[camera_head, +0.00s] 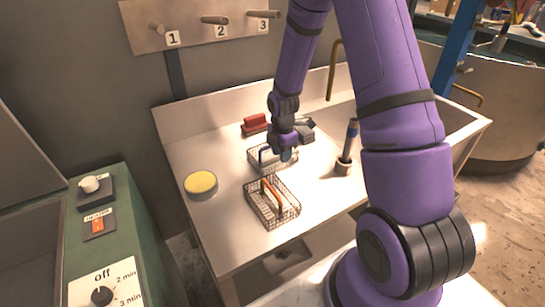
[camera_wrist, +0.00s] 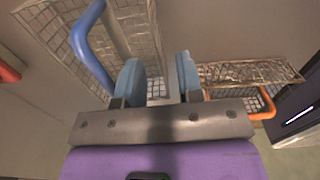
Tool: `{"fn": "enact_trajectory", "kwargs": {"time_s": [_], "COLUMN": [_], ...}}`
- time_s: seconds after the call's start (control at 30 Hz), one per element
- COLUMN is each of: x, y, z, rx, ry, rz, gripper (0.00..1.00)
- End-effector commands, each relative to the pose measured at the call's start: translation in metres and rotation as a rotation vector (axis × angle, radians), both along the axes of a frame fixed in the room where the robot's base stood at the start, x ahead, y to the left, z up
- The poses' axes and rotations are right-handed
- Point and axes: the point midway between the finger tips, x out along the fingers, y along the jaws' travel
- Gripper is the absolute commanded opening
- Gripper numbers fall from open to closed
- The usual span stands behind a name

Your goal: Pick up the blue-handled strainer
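The blue-handled strainer is a wire mesh basket (camera_head: 257,165) on the white counter, partly hidden by my gripper in the head view. In the wrist view its curved blue handle (camera_wrist: 87,48) stands at the upper left, beside the left finger and not between the fingers. My gripper (camera_wrist: 158,76) is open, with an empty gap between its two grey-blue fingers. In the head view my gripper (camera_head: 284,153) is low over the right part of this strainer. I cannot tell whether it touches the mesh.
An orange-handled mesh basket (camera_head: 286,214) sits just in front; it also shows at right in the wrist view (camera_wrist: 235,72). A yellow-topped round container (camera_head: 201,184) is left, a red-handled object (camera_head: 254,123) behind, and a blue-grey tool in a holder (camera_head: 343,167) right.

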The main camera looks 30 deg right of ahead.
Motion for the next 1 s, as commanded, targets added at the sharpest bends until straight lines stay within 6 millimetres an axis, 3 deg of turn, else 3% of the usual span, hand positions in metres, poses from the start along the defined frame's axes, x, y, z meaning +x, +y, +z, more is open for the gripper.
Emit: {"fn": "enact_trajectory", "kwargs": {"time_s": [0.2, 0.5, 0.53, 0.67, 1.0], "x": [0.000, 0.000, 0.000, 0.000, 0.000], "y": [0.000, 0.000, 0.000, 0.000, 0.000], "z": [-0.026, -0.031, -0.031, -0.031, -0.030], "rx": [0.000, -0.001, -0.001, -0.001, -0.001], "ry": [0.002, 0.000, 0.000, 0.000, -0.001], "rz": [0.000, 0.000, 0.000, 0.000, 0.000], "gripper": [0.34, 0.34, 0.32, 0.02, 0.00]}}
